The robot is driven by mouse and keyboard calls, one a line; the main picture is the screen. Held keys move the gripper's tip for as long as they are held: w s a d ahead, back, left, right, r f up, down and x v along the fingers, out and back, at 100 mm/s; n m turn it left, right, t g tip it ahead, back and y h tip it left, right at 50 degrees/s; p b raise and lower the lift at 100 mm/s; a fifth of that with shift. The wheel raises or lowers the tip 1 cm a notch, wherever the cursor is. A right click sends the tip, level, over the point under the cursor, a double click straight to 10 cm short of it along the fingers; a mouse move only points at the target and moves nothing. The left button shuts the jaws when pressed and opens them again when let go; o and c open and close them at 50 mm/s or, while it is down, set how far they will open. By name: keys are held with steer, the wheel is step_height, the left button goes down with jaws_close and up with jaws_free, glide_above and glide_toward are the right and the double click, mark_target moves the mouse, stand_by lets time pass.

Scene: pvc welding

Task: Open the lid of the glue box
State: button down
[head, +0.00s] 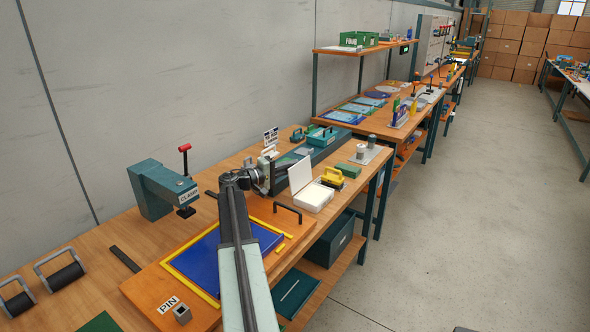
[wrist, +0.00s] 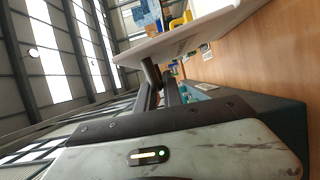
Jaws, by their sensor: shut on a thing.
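The glue box (head: 312,196) is a small white box on the workbench in the head view. Its white lid (head: 299,175) stands raised, nearly upright, at the box's left side. The inside of the box shows. My gripper (head: 280,174) is at the left of the raised lid, and its fingertips are too small to make out there. In the wrist view the fingers of my gripper (wrist: 160,84) are shut on the edge of the white lid (wrist: 190,36). The lid hides most of the box in that view.
A yellow tool (head: 332,177) and a green block (head: 348,170) are close behind the box. A long dark green case (head: 318,150) lies behind my gripper. A black handle (head: 288,211) stands in front, beside a blue mat (head: 208,262). A clamp (head: 160,190) stands left.

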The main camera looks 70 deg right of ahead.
steer(key=shift+w+d+f, duration=0.15)
steer(key=shift+f, duration=0.05)
stand_by(0.6)
steer(key=c, duration=1.5)
jaws_free()
steer(key=shift+d+f, duration=0.1)
steer(key=shift+d, duration=0.05)
step_height(320, 180, up, 4)
steer(key=r+p, duration=0.1)
steer(key=p, duration=0.3)
steer(key=s+a, duration=0.2)
steer(key=a, duration=0.3)
steer(key=s+a, duration=0.2)
steer(key=a, duration=0.3)
steer(key=s+a, duration=0.2)
steer(key=a, duration=0.2)
steer(key=shift+s+a+p, duration=0.25)
steer(key=shift+a+p, duration=0.1)
steer(key=shift+a, duration=0.05)
